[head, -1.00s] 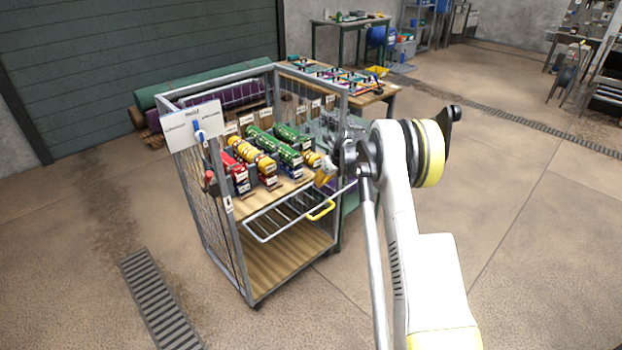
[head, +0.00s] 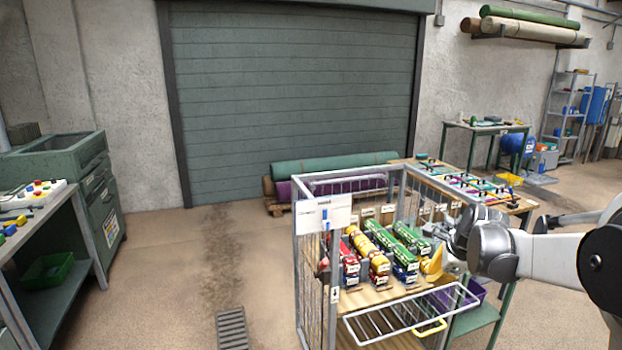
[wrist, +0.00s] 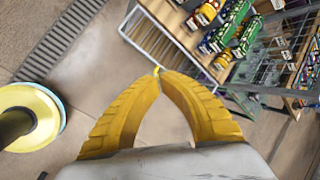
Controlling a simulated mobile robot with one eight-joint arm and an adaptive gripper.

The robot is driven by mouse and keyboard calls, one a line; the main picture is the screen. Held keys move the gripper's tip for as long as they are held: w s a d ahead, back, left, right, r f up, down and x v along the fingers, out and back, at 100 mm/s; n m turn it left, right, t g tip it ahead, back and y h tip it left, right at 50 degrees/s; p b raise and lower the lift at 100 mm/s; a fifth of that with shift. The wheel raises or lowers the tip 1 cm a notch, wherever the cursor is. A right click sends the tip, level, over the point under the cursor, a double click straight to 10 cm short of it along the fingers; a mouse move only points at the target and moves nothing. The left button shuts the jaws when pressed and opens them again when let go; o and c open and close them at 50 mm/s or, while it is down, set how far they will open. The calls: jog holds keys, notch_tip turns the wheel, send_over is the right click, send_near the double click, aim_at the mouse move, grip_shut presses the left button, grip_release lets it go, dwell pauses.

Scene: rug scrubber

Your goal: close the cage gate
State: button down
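The cage (head: 300,262) is a grey metal frame cart with mesh sides. Its white wire gate (head: 364,336) sticks out from the front, lowered to about level, with a yellow handle (head: 430,328) on its outer edge. My gripper (head: 431,266) has yellow fingers and appears above the handle in the head view, at the cage's right front. In the wrist view its fingertips (wrist: 157,71) meet, with nothing clearly held between them. A bit of lighter yellow, likely the handle, shows just past the tips. The gate's wires (wrist: 150,38) lie beyond them.
Red, yellow and green rolls (head: 378,240) lie on the cage's wooden shelf. A table with parts (head: 470,185) stands behind at right. A bench (head: 62,240) is at far left. The floor between is clear, with a drain grate (head: 231,328).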

jog(key=s+a+r+n, duration=0.2)
jog(key=s+a+n, duration=0.1)
jog(key=s+n, duration=0.2)
jog(key=s+a+r+n, duration=0.3)
jog(key=s+a+n, duration=0.1)
jog(key=s, duration=0.6)
jog(key=s+a+r+n, duration=0.2)
jog(key=s+a+n, duration=0.2)
jog(key=s+n, duration=0.2)
jog(key=shift+s+a+r+t+h, duration=0.2)
jog(key=shift+s+t+h, duration=0.2)
jog(key=shift+s, duration=0.4)
jog(key=c, duration=2.1)
grip_release()
jog(key=s+f+n, duration=0.1)
jog(key=s+n, duration=0.1)
jog(key=s+a+f+n, duration=0.1)
jog(key=s+n, duration=0.1)
jog(key=s, duration=0.1)
jog(key=s+f+n, duration=0.1)
jog(key=s+n, duration=0.1)
jog(key=s, duration=0.1)
jog(key=shift+s+a, duration=0.2)
jog(key=shift+a, duration=0.2)
jog(key=o, duration=0.6)
jog(key=shift+s+f+n+t, duration=0.1)
jog(key=shift+s+n+t, duration=0.15)
jog(key=shift+n, duration=0.25)
